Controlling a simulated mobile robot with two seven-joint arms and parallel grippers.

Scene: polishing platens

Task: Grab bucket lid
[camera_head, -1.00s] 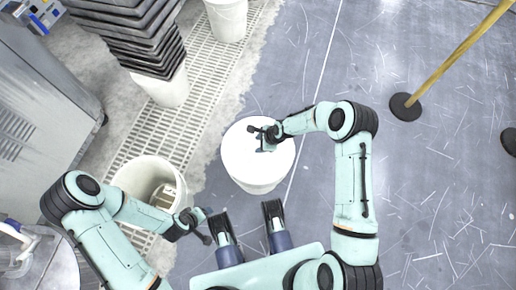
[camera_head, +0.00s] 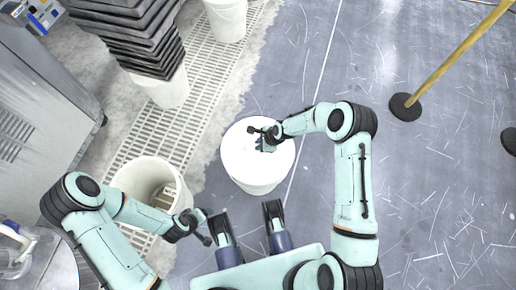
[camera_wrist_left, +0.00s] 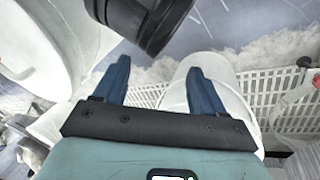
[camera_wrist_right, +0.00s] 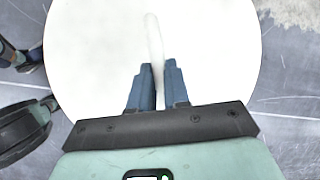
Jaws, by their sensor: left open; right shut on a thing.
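The white round bucket lid (camera_head: 245,165) covers the top of a white bucket (camera_head: 258,188) in the middle of the head view. In the right wrist view the lid (camera_wrist_right: 95,40) fills most of the picture, with a raised white strip across it. My right gripper (camera_head: 264,140) is over the lid. Its blue fingers (camera_wrist_right: 157,80) are close together on the raised strip, shut on the lid. I cannot tell whether the lid is clear of the rim. My left gripper (camera_head: 207,228) is open and empty, beside an open bucket; its fingers (camera_wrist_left: 158,78) are wide apart.
The open white bucket (camera_head: 122,172) at the left holds a brownish boxy thing. Dark stacked trays (camera_head: 135,40) and another white bucket (camera_head: 228,20) stand at the back. A pole on a black base (camera_head: 405,107) stands at right. The floor at right is mostly clear.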

